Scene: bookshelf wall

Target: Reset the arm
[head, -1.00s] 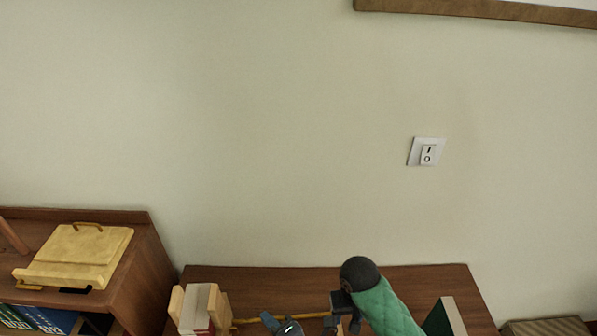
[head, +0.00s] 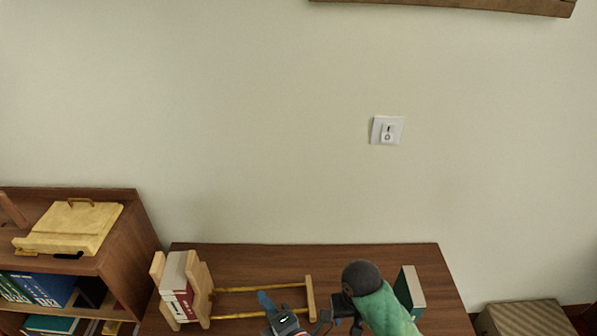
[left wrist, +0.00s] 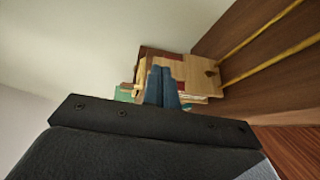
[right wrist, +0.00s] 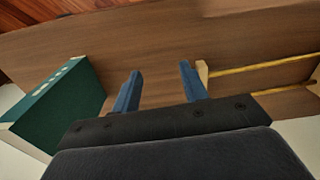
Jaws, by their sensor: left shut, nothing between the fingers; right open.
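My left gripper (head: 268,303) is low in the head view, in front of the wooden book rack. Its blue fingers (left wrist: 163,85) are together and empty in the left wrist view. My right gripper (head: 325,318) is to its right, beside my green-sleeved arm. In the right wrist view its two blue fingers (right wrist: 160,80) stand apart with nothing between them. The rack (head: 200,290) holds white and red books (head: 177,285) at its left end. Its yellow rods run right to a wooden end bar (head: 310,298).
A green book (head: 410,288) stands at the right of the brown shelf top (head: 350,256). A light switch (head: 387,130) is on the bare wall. A woven box (head: 522,318) sits at lower right.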

